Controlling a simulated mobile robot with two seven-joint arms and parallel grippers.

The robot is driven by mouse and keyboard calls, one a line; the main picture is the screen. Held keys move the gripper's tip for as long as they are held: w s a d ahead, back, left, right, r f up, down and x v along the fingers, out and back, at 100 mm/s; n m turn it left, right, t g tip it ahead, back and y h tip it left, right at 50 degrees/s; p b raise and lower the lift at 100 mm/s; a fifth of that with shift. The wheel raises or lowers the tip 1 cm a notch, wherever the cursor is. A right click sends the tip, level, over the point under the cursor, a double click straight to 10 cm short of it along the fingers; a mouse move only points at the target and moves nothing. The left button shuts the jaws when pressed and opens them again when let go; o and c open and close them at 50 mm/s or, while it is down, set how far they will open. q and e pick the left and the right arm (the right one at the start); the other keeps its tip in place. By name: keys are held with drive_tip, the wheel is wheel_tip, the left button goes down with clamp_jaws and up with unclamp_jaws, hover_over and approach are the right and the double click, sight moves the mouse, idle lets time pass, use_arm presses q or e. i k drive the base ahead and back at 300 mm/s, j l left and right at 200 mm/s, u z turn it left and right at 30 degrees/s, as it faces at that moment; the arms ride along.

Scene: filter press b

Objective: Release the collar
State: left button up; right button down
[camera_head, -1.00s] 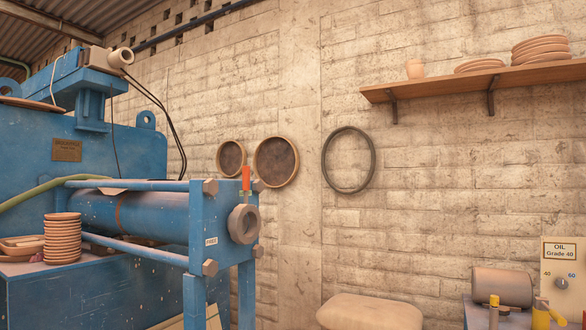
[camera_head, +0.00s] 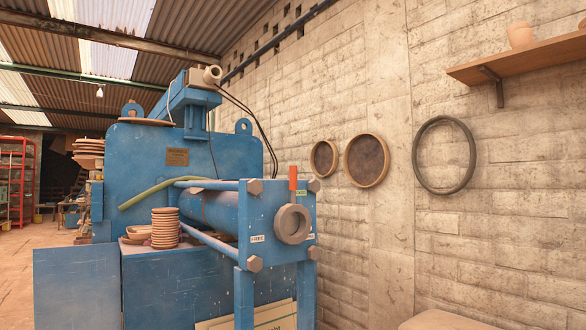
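The blue filter press (camera_head: 150,170) stands left of centre. On its front end plate (camera_head: 264,218) is a round metal collar (camera_head: 292,224) with a dark bore. An upright orange-red handle (camera_head: 293,178) rises just above the collar. A small white label reading "FREE" (camera_head: 257,238) is on the plate to the collar's left. A green label (camera_head: 301,192) sits beside the handle's foot; its text is too small to read. Neither of my grippers shows in the head view.
A stack of small clay dishes (camera_head: 165,228) stands on the press's ledge. Two round sieves (camera_head: 366,160) and a dark ring (camera_head: 444,155) hang on the brick wall. A wooden shelf (camera_head: 525,58) juts out at upper right. Open floor (camera_head: 22,280) shows at left.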

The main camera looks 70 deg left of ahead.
sight(303, 232)
drive_tip(key=i+u, duration=0.5)
drive_tip(key=u, duration=0.25)
drive_tip(key=i+l+u, duration=0.1)
drive_tip(key=i+u, duration=0.4)
drive_tip(key=u, duration=0.2)
drive_tip(key=i+l+u, duration=0.15)
drive_tip(key=u, duration=0.25)
drive_tip(key=i+l+u, duration=0.15)
drive_tip(key=u, duration=0.2)
drive_tip(key=i+l+u, duration=0.2)
drive_tip(key=u, duration=0.3)
drive_tip(key=i+l+u, duration=0.1)
drive_tip(key=l+u, duration=0.25)
drive_tip(key=u, duration=0.15)
drive_tip(key=i+l+u, duration=0.15)
drive_tip(key=l+u, duration=0.2)
drive_tip(key=i+l+u, duration=0.1)
drive_tip(key=l+u, duration=0.25)
